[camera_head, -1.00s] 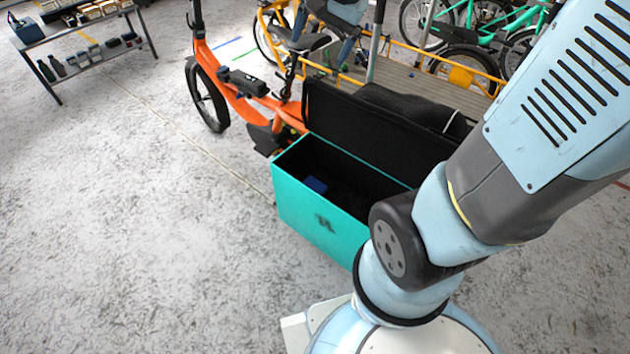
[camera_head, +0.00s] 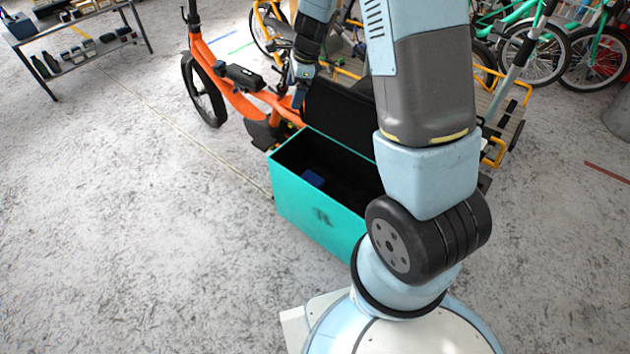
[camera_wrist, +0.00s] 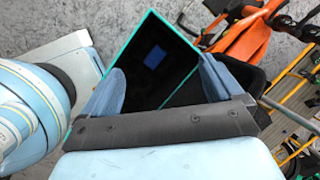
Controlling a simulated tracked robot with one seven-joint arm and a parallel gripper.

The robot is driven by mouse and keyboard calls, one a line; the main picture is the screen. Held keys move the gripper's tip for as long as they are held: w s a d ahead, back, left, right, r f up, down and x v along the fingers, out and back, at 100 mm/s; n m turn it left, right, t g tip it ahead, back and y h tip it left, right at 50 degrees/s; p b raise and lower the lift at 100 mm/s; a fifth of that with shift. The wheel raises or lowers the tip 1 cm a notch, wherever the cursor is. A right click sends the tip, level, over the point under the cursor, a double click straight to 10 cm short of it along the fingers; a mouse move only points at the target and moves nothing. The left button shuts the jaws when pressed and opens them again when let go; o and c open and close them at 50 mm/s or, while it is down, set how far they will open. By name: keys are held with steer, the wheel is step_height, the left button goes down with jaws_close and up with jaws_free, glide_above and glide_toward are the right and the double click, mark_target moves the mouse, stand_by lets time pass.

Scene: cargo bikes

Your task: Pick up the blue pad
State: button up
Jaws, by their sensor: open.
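The blue pad (camera_head: 313,178) lies inside the teal cargo box (camera_head: 318,216), near its left end. In the wrist view the blue pad (camera_wrist: 155,57) shows against the dark inside of the box (camera_wrist: 190,48). My gripper (camera_head: 300,92) is above the far left end of the box, apart from the pad. In the wrist view the fingers of my gripper (camera_wrist: 165,85) stand wide apart with nothing between them but the view of the box below. The box is open, its black lid (camera_head: 338,115) raised at the back.
The orange cargo bike (camera_head: 235,90) stands behind and left of the box. A yellow-railed bike bed (camera_head: 500,120) is behind my arm. A shelf table (camera_head: 75,40) with small items stands at the far left. The floor on the left is clear.

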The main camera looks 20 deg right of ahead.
step_height(320, 180, down, 14)
steer(key=w+d+m+h, duration=0.1)
steer(key=w+m, duration=0.1)
steer(key=m, duration=0.3)
steer(key=m+g+h, duration=0.2)
steer(key=m, duration=0.3)
glide_above(312, 178)
step_height(312, 178, down, 15)
steer(key=f, duration=0.8)
steer(key=shift+w+f, duration=0.2)
steer(key=shift+f, duration=0.1)
steer(key=shift+s+f, duration=0.2)
steer(key=shift+f, duration=2.35)
steer(key=c, duration=1)
